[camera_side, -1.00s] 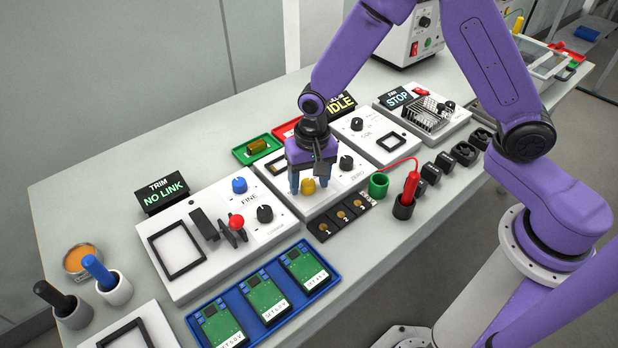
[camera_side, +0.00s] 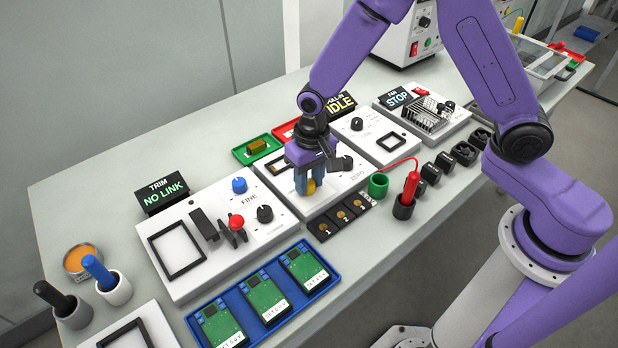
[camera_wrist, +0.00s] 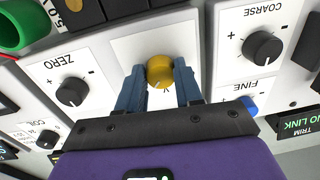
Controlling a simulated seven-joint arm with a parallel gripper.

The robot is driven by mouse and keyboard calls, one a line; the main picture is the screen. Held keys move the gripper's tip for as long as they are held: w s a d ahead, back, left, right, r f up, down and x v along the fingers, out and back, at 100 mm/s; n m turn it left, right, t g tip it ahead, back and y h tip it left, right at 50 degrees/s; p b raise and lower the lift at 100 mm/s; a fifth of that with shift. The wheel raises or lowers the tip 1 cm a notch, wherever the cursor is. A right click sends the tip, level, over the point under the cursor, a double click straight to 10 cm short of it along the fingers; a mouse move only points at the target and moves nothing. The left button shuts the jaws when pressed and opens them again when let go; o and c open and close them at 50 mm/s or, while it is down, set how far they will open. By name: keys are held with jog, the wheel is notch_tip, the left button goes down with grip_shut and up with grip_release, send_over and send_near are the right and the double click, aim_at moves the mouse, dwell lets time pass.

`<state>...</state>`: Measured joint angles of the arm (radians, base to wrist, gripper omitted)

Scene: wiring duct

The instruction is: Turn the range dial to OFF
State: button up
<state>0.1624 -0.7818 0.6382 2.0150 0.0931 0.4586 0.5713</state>
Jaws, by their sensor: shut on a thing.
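The yellow dial (camera_wrist: 160,70) sits on a white panel, between the ZERO knob and the COARSE and FINE knobs in the wrist view. In the side view it shows partly (camera_side: 310,186) behind the fingers. My gripper (camera_side: 307,186) points down over the panel, its two blue fingers on either side of the dial. In the wrist view my gripper (camera_wrist: 160,80) is shut on the dial. A pale pointer mark shows on the dial's lower edge. No OFF label is readable in either view.
The ZERO knob (camera_wrist: 70,91) and the COARSE knob (camera_wrist: 261,48) stand on either side. A red probe (camera_side: 411,186) with its cable, a green cup (camera_side: 378,185) and numbered pads (camera_side: 341,215) lie close by. A blue tray (camera_side: 262,290) of circuit boards is in front.

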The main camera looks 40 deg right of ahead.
jog(key=n, duration=0.5)
jog(key=shift+n, duration=0.3)
jog(key=n, duration=0.4)
jog(key=shift+w, duration=0.1)
jog(key=n, duration=0.6)
jog(key=shift+g, duration=0.3)
jog(key=shift+w+n+h, duration=0.1)
jog(key=shift+n+h, duration=0.3)
jog(key=shift+n, duration=2.1)
jog(key=o, duration=1)
jog(key=r, duration=1.1)
jog(key=w+r, duration=0.1)
jog(key=r, duration=0.5)
jog(key=shift+a+r, duration=0.1)
jog(key=shift+r, duration=0.15)
